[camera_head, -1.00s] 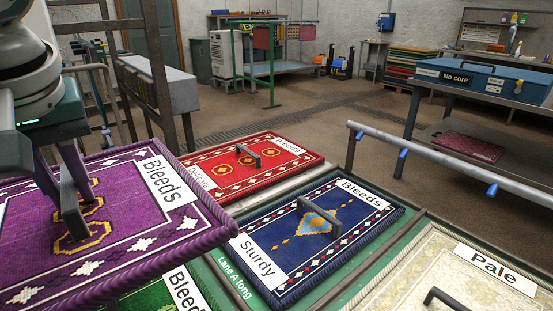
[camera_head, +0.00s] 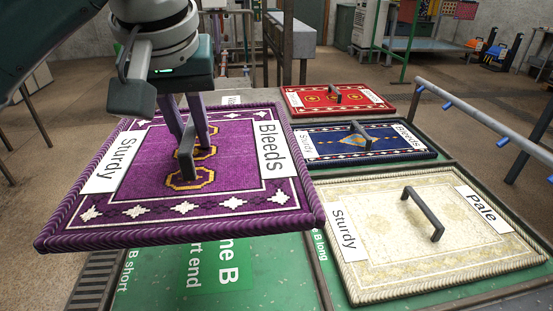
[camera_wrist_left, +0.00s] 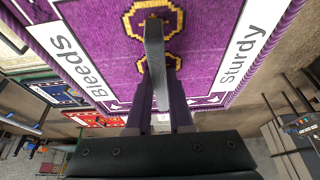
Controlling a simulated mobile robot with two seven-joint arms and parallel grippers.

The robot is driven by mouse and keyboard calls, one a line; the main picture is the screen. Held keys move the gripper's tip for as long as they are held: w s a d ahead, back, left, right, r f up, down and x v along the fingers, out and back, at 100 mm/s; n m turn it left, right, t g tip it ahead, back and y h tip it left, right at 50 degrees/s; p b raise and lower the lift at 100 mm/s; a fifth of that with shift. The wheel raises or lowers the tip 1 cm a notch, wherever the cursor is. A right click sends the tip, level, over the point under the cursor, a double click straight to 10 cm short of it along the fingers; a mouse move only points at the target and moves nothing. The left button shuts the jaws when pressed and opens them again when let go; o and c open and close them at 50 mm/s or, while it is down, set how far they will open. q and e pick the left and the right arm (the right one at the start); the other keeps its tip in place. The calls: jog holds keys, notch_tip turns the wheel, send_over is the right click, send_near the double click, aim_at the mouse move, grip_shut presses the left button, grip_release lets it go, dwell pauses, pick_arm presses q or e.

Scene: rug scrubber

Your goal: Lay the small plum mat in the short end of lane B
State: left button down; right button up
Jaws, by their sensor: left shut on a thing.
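The small plum mat (camera_head: 235,213) has a purple field, gold octagons and two labels, "Sturdy" and "Bleeds". My left gripper (camera_head: 187,152) is shut on its dark handle and holds the mat in the air, nearly level. The mat also fills much of the left wrist view (camera_wrist_left: 195,45), with the handle between the fingers (camera_wrist_left: 160,95). Below the mat is the green bed of lane B (camera_head: 270,285), with "Lane B short end" lettering partly hidden by the mat. My right gripper is not in view.
A cream mat (camera_head: 400,265) labelled "Sturdy" and "Pale" lies right of the bare green bed. A blue mat (camera_head: 330,141) and a red mat (camera_head: 310,100) lie behind it. A grey rail with blue clips (camera_head: 480,130) runs along the right.

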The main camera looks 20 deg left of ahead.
pick_arm(q)
notch_tip(320, 180, down, 15)
jog(key=b, duration=0.3)
jog(key=shift+w+a, duration=0.1)
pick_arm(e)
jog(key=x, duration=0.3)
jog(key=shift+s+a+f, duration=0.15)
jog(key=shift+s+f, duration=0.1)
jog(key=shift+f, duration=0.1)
pick_arm(q)
jog(key=shift+f+b, duration=0.9)
jog(key=shift+f, duration=1.25)
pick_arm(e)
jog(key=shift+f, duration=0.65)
pick_arm(q)
jog(key=shift+f, duration=0.1)
jog(key=c, duration=0.8)
grip_release()
